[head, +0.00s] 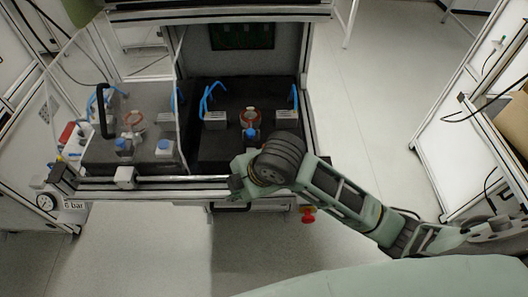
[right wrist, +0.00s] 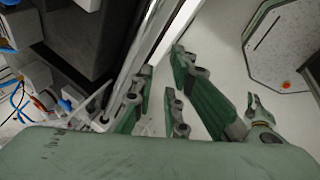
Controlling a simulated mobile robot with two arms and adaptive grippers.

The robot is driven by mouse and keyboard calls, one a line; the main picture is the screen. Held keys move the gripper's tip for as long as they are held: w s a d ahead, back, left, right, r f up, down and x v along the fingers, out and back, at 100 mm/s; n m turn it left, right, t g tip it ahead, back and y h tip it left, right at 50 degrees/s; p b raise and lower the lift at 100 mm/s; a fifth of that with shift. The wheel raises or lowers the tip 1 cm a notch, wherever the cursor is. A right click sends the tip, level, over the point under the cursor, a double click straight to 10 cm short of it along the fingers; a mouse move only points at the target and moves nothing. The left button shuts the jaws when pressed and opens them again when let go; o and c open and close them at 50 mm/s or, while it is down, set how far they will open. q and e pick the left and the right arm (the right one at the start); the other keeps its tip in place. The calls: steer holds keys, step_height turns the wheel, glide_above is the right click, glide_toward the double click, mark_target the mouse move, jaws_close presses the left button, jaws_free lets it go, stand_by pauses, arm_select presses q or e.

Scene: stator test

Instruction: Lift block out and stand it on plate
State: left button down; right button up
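On the bench, two dark plates lie side by side, the left plate (head: 100,155) and the right plate (head: 225,92). A grey block (head: 215,119) and a second grey block (head: 286,113) stand on the right plate, either side of a copper-coloured ring (head: 250,117). A pale block with a blue top (head: 164,147) sits on the left plate. I cannot tell which block the task means. My right gripper (right wrist: 162,62) has its fingers spread with nothing between them, beside the bench's front rail. In the head view my right wrist hides it. My left gripper is not in view.
A metal rail (head: 200,184) runs along the bench front, with a red knob (head: 308,215) below its right end. Blue clamps (head: 212,97) rise from the plates. A pressure gauge (head: 46,202) is at left. The floor (head: 375,110) right of the bench is clear.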

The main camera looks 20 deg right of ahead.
steer(key=w+d+r+n+h, duration=0.45)
steer(key=d+r+n, duration=0.35)
steer(key=n, duration=0.5)
steer(key=x, duration=0.2)
steer(key=p+x, duration=0.1)
steer(key=x, duration=0.4)
steer(key=shift+w+r+p, duration=0.15)
steer(key=shift+w+p, duration=0.15)
steer(key=shift+w, duration=0.05)
jaws_close()
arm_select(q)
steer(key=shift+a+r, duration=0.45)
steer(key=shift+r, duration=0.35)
